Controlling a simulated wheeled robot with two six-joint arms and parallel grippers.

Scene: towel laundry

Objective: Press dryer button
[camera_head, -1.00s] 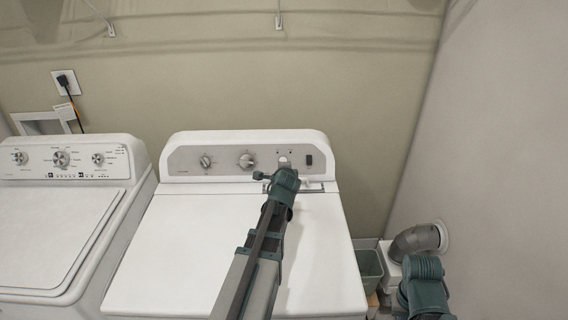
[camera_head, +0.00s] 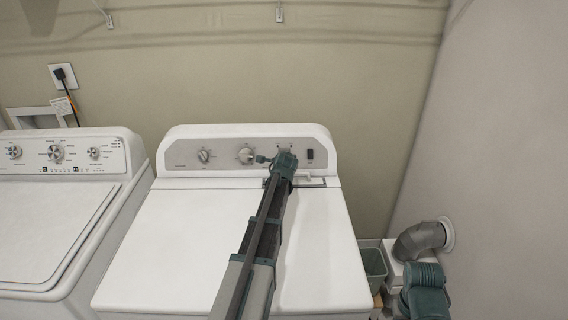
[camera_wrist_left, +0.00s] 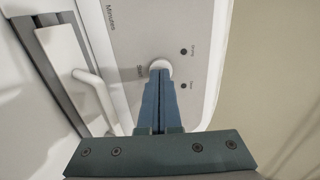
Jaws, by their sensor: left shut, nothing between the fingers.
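The dryer (camera_head: 165,240) is the white machine in the middle of the head view, with a grey control panel (camera_head: 180,152) along its back. In the left wrist view the round white start button (camera_wrist_left: 159,65) sits on that panel. My left gripper (camera_wrist_left: 160,74) is shut and empty, its blue fingertips at the button and overlapping its lower edge. They appear to touch it, but I cannot tell whether it is pressed in. In the head view my left wrist hides the button. My right gripper is out of view; only part of my right arm shows at lower right.
A white washer (camera_head: 50,220) stands left of the dryer. Two dryer knobs (camera_head: 204,156) (camera_head: 246,155) and a dark switch (camera_head: 310,154) flank the button area. A white handle-like bar (camera_wrist_left: 97,98) lies near my fingers.

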